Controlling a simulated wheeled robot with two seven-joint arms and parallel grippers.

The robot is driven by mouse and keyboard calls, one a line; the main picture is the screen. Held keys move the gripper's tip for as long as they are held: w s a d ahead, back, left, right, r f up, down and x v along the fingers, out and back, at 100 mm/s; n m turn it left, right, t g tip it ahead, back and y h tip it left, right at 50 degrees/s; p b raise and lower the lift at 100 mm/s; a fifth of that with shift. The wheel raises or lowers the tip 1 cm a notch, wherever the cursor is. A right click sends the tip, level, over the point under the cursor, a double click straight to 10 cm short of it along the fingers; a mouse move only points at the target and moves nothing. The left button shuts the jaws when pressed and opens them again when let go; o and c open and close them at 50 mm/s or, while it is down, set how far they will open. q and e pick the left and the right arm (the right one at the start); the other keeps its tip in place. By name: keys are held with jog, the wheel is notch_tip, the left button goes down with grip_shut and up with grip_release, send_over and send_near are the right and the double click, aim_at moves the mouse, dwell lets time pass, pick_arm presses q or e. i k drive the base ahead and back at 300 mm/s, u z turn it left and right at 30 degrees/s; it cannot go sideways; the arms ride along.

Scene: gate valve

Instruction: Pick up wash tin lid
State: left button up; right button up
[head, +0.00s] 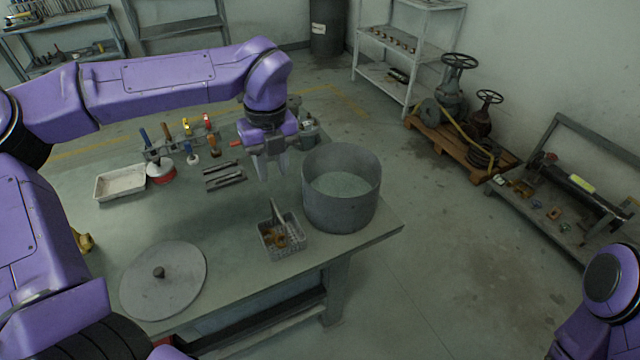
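The wash tin (341,206) is a round grey open pot at the bench's right end, with pale liquid or a pale bottom inside. My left gripper (272,176) points down above the bench, left of the tin and well up and right of the lid. Its fingers look apart with nothing between them. My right gripper is not in view; only part of my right arm shows at the lower right.
A small wire basket (282,240) with brass parts stands between lid and tin. A white tray (120,182), a red-and-white container (160,172), upright tools and dark bars (225,180) lie farther back. Valves (455,90) sit on a pallet at right. The floor right of the bench is clear.

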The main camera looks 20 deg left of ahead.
aim_at(163, 281)
jog(key=u, duration=2.15)
